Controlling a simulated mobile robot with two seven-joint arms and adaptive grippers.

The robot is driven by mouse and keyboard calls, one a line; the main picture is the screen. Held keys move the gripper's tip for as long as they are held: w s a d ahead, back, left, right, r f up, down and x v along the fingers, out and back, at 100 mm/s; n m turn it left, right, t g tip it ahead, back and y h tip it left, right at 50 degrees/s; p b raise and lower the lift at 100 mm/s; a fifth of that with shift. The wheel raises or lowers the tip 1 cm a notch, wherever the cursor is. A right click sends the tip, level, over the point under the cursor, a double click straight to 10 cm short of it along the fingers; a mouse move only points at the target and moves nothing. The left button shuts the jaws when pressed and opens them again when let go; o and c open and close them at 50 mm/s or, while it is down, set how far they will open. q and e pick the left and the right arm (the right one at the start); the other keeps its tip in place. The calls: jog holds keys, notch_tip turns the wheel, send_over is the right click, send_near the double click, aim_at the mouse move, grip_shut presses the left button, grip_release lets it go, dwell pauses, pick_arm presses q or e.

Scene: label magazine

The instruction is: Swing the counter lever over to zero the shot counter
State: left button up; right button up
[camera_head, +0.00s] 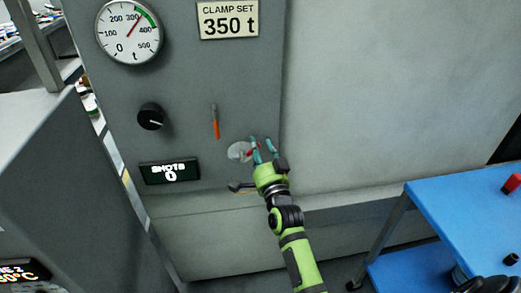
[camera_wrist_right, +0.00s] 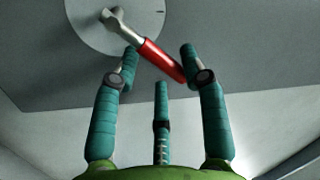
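The counter lever has a metal stem and a red handle (camera_wrist_right: 160,60), on a round pale disc (camera_wrist_right: 88,22) in the right wrist view. The handle slants down to the right. In the head view the disc (camera_head: 238,151) sits on the grey panel, with the lever partly hidden by my fingers. My right gripper (camera_head: 263,143) is at the lever, its teal fingers spread. In the wrist view its fingertips (camera_wrist_right: 160,58) stand either side of the handle; I cannot tell whether they touch it. The shot counter display (camera_head: 170,172) reads SHOTS 0. My left gripper is not in view.
A blue table (camera_head: 460,215) stands at right. The panel right of my gripper is bare.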

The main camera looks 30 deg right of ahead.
jog(key=v, duration=1.2)
dwell(0.4)
